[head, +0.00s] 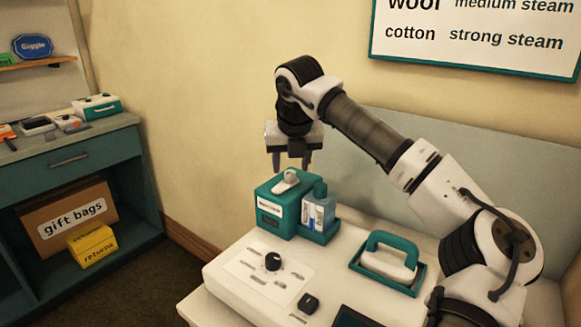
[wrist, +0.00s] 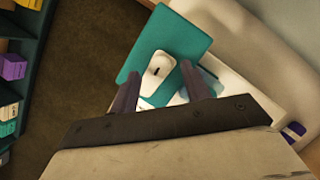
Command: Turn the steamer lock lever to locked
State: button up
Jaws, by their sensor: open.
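The steamer (head: 280,215) is a teal box with a white label on its front, standing at the back left of the white table. Its lock lever (head: 286,182) is a white handle on top; in the wrist view the lever (wrist: 158,72) shows as a white tapered piece with a dark slot, on the teal top (wrist: 190,40). My gripper (head: 292,168) is above the steamer, apart from the lever, with its fingers pointing down. In the wrist view my gripper (wrist: 163,85) is open and empty, its two fingers on either side of the lever's lower end.
A teal-handled iron (head: 388,262) rests in a teal tray farther right. A black knob (head: 272,261) and a black switch (head: 308,303) sit on the white panel in front. A shelf unit (head: 75,170) stands at left.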

aim_at(285, 181)
jog(key=shift+x, duration=1.2)
jog(key=c, duration=1)
